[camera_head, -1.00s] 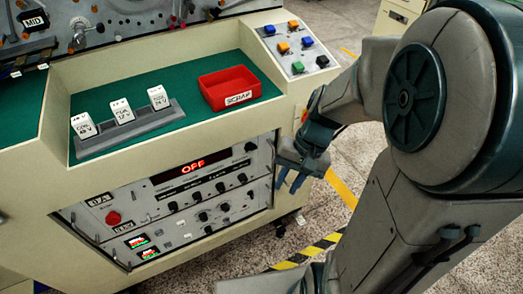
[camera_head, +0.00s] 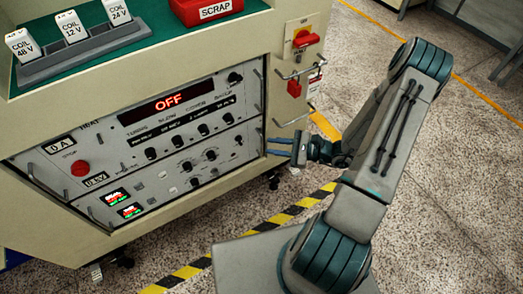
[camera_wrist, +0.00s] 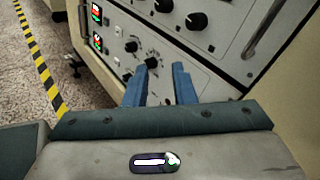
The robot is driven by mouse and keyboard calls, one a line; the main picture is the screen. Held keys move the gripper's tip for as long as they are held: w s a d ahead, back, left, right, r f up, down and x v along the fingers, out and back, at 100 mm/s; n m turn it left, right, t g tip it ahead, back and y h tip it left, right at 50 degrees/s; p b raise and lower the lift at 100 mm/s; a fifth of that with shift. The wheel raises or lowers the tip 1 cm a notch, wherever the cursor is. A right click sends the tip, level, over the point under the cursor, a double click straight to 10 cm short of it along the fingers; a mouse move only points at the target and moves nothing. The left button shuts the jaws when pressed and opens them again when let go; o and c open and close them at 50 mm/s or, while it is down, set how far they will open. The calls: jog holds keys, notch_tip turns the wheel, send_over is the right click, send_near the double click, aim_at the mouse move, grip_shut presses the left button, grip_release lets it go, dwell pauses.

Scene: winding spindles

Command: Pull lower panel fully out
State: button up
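The lower panel (camera_head: 180,180) is a pale rack unit with knobs, two small lit displays and a handle at each end. It sits below the upper panel (camera_head: 175,115), whose red display reads OFF. The lower panel looks flush with the cabinet front. My gripper (camera_head: 267,146) is at the cabinet's right front, near the lower panel's right end. Its blue fingers are apart and point left. In the wrist view the open fingers (camera_wrist: 158,76) show nothing held between them, with the lower panel's face (camera_wrist: 125,40) beyond. Whether they touch anything I cannot tell.
A red switch (camera_head: 306,38) and a bar handle (camera_head: 293,122) stick out on the cabinet's right side near my gripper. The red scrap bin (camera_head: 190,12) and coil blocks sit on top. Black-yellow tape (camera_head: 290,210) crosses the floor, which is clear before the cabinet.

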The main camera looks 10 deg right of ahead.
jog(key=w+d+f+m+t+h+b, duration=0.1)
jog(key=d+f+m+t+h+b, duration=0.15)
jog(key=f+m+t, duration=0.4)
jog(key=d+f+m+t+h+b, duration=0.2)
jog(key=d+f+m+h, duration=0.15)
jog(key=f, duration=0.65)
jog(key=shift+m, duration=0.3)
jog(key=b+x, duration=0.1)
jog(key=x, duration=0.6)
jog(key=b+x, duration=0.2)
jog(key=x, duration=0.5)
jog(key=shift+w+a+f, duration=0.1)
jog(key=shift+a+f, duration=0.1)
grip_shut()
